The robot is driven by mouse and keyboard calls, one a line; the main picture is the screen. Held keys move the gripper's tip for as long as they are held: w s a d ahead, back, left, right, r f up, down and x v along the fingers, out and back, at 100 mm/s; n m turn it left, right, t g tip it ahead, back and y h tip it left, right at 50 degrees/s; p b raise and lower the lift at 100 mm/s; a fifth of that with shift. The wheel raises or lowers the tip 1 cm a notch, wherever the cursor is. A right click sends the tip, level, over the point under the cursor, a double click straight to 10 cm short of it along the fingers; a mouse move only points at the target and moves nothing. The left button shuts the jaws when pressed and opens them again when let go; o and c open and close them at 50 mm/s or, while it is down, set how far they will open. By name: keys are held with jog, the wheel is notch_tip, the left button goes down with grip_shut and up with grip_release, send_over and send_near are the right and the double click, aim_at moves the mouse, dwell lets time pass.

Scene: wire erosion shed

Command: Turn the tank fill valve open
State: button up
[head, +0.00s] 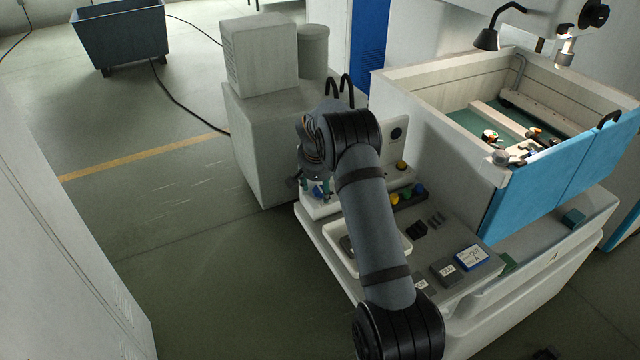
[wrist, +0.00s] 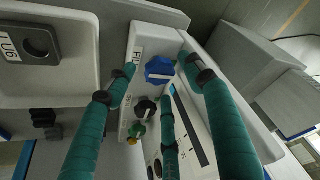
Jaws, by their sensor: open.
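In the wrist view, a blue knob with a pale bar across it (wrist: 159,70) sits on a white panel (wrist: 142,45). A label beside it (wrist: 137,58) reads "FIL", its rest hidden by a finger; this looks like the tank fill valve. My gripper (wrist: 158,77) is open, its teal fingers spread on either side of the knob and below it. I cannot tell whether any finger touches the knob. In the head view, my gripper (head: 318,187) is low beside the machine bench, partly hidden by my arm.
Below the blue knob are a black knob (wrist: 146,108) and a green knob (wrist: 138,130). A plate with a round hole (wrist: 37,42) lies in a pale tray at left. The open tank (head: 480,120) stands right of my arm; a grey cabinet (head: 262,130) stands behind.

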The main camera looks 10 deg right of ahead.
jog(key=shift+w+d+f, duration=0.1)
jog(key=shift+w+f, duration=0.1)
jog(key=shift+f, duration=0.3)
jog(key=c, duration=0.4)
jog(key=c, duration=0.7)
jog(key=shift+c, duration=0.3)
